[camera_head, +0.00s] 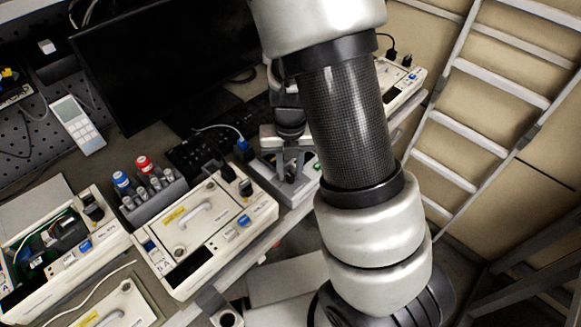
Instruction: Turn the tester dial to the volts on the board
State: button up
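My gripper (292,168) points down over a small grey-and-white box (313,172) with a green mark, near the bench's front edge. This box may be the tester, but I cannot read it. My fingers cover much of its top, so any dial there is hidden. I cannot tell whether the fingers touch it or how far apart they are. No board with a readable volts figure shows in this view.
A closed pump case (197,225) and an open one (65,250) stand to the left. A rack (152,203) holds red- and blue-capped items. A dark monitor (150,65) stands behind, and a keypad device (77,125) lies left. Another case (400,85) sits right.

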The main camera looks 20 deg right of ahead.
jog(key=shift+o, duration=0.4)
notch_tip(320, 180, up, 5)
jog(key=p, duration=0.5)
jog(key=shift+s+r, duration=0.1)
jog(key=shift+r, duration=0.8)
